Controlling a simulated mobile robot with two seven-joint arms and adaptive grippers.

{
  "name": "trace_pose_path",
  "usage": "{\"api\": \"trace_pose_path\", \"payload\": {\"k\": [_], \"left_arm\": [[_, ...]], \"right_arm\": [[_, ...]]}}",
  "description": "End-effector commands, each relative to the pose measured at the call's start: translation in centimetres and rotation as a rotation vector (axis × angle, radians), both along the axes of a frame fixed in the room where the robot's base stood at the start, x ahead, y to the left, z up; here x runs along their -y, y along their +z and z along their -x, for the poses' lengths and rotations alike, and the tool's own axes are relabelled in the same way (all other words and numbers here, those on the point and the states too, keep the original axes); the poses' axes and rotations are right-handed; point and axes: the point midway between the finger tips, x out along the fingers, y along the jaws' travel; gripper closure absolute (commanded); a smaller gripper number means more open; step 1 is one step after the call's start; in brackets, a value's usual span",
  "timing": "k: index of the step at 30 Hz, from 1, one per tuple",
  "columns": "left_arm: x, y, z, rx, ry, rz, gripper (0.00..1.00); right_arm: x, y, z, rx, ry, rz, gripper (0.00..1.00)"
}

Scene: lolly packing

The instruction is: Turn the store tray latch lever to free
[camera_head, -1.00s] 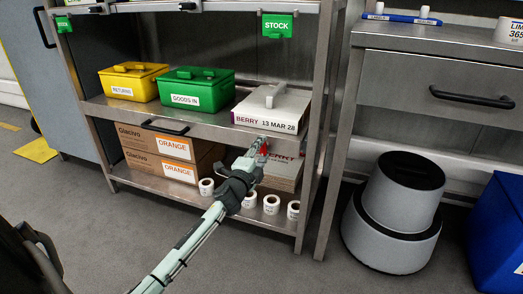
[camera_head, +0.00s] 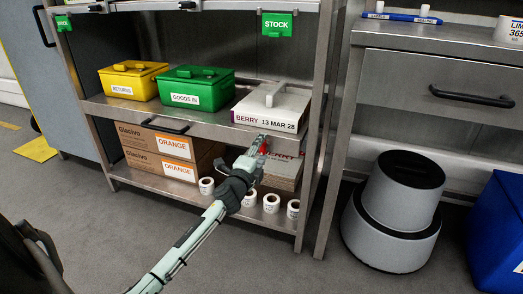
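My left gripper (camera_head: 257,149) reaches in from the lower left to the front edge of the middle shelf, below the white BERRY box. A small red part (camera_head: 264,147), which looks like the latch lever, shows right at its fingertips. The fingers partly cover it, so its angle and whether they grip it cannot be told. The store tray (camera_head: 210,130) appears to be the grey metal shelf front with a black handle (camera_head: 165,126). My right gripper is not in view.
A yellow RETURNS bin (camera_head: 133,80), green GOODS IN bin (camera_head: 197,89) and white BERRY box (camera_head: 272,106) stand on the middle shelf. Orange-label cartons (camera_head: 160,160) and several label rolls (camera_head: 271,203) sit below. A steel bench with a drawer (camera_head: 440,85) stands right.

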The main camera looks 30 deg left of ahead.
Motion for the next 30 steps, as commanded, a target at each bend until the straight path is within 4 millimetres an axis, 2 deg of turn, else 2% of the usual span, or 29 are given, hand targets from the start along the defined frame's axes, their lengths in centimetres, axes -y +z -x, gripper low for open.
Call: {"api": "trace_pose_path", "payload": {"k": [9,13,24,30], "left_arm": [[0.0,0.0,0.1,0.000,0.000,0.001,0.34],[0.3,-0.1,1.1,-0.001,0.000,0.001,0.34],[2.0,-0.2,8.4,-0.002,0.000,0.003,0.34],[2.7,-0.1,11.0,-0.001,0.000,0.002,0.34]], "right_arm": [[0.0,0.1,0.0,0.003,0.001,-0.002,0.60],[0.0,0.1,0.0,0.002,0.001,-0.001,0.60],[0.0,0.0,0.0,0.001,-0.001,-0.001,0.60],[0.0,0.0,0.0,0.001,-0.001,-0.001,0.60]]}}
